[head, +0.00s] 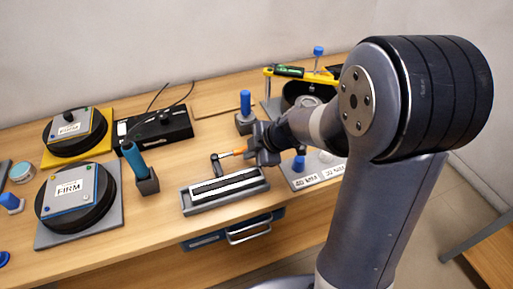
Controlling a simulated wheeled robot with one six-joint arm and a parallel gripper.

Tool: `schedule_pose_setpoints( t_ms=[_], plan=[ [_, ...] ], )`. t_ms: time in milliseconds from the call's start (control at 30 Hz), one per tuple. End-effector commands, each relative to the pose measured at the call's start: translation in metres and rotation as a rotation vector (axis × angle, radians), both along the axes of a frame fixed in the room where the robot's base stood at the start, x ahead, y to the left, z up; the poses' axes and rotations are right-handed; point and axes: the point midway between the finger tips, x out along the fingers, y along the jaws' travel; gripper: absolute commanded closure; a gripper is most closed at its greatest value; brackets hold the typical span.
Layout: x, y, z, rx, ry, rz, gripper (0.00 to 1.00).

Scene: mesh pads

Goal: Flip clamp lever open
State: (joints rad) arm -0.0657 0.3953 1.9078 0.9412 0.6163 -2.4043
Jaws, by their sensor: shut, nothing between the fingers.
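The clamp lever (234,153) has an orange handle on a dark pivot post. It stands at the back edge of a grey fixture (184,204) that holds a black and white strip (225,185). The handle points right, toward my gripper. My gripper (254,152) is shut and empty at the right end of the handle. I cannot tell whether it touches the lever. My own wrist and arm hide part of the bench behind and to the right of it.
Two round black pads (75,205) with labelled plates stand at left. A blue-handled tool (134,160) stands upright left of the fixture. A black box (155,128) with cables lies behind. Blue-topped posts stand near my gripper. A drawer handle (249,232) juts below the bench edge.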

Motion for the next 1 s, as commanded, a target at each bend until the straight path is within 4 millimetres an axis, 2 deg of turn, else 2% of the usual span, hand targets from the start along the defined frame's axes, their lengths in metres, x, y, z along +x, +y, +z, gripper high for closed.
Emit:
schedule_pose_setpoints(
  t_ms=[1000],
  plan=[
    [0.0095,-0.0007,-0.0059,-0.001,-0.002,0.043,1.0]
  ],
)
